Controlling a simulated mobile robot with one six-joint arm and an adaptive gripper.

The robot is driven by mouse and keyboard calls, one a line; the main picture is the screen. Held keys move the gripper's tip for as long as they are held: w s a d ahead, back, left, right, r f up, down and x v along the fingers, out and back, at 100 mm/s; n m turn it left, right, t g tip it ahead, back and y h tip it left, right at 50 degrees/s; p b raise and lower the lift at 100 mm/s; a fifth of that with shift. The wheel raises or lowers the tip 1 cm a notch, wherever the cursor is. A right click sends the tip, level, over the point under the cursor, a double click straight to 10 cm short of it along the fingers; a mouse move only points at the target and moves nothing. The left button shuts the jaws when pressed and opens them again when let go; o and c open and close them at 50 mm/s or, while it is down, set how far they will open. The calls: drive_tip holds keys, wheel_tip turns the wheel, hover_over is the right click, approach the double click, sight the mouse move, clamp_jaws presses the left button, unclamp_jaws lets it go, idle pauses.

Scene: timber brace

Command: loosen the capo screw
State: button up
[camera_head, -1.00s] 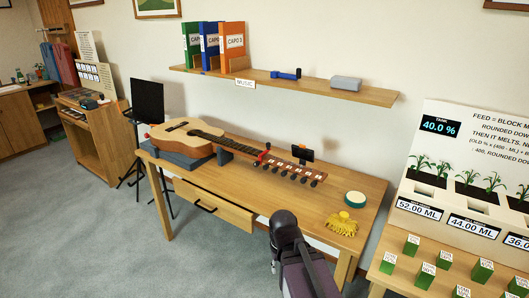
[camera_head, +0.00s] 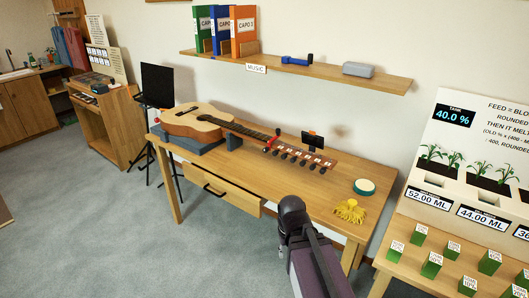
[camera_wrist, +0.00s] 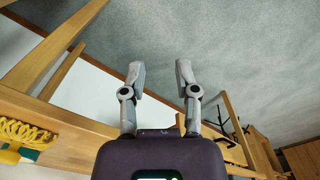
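The guitar (camera_head: 196,122) lies on dark grey supports on the wooden table (camera_head: 325,200), its neck pointing right. A red capo (camera_head: 271,142) sits on the neck near the headstock; its screw is too small to make out. My arm (camera_head: 305,240) shows at the table's front edge in the head view, apart from the guitar. In the wrist view my gripper (camera_wrist: 158,75) has its two fingers spread apart with nothing between them. It points toward the grey floor, with the table beside it. The guitar and capo are not in the wrist view.
A yellow glove-like item (camera_head: 350,211) and a green-rimmed round tin (camera_head: 364,187) lie at the table's right end. A small dark device (camera_head: 312,140) stands behind the headstock. The drawer (camera_head: 221,189) sticks out in front. A shelf (camera_head: 300,72) hangs above. A plant stand (camera_head: 470,205) is at right.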

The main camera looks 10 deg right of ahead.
drive_tip(key=shift+o, duration=0.2)
drive_tip(key=o, duration=0.3)
drive_tip(key=shift+o, duration=0.2)
drive_tip(key=w+d+m+t+h+b, duration=0.2)
drive_tip(key=w+t+h+b, duration=0.55)
drive_tip(key=w, duration=1.45)
drive_tip(key=w+a+r+n+t+h+b, duration=0.1)
drive_tip(key=w+a+r+t+h, duration=0.1)
drive_tip(key=w+a+r, duration=0.2)
drive_tip(key=w+a+r+n+t+h+b, duration=0.1)
drive_tip(key=w+a+r+t+h, duration=0.2)
drive_tip(key=w+a, duration=0.4)
drive_tip(key=w+r, duration=0.1)
drive_tip(key=w, duration=0.3)
drive_tip(key=shift+w+r+b, duration=0.2)
drive_tip(key=shift+b, duration=0.2)
drive_tip(key=shift+d, duration=0.1)
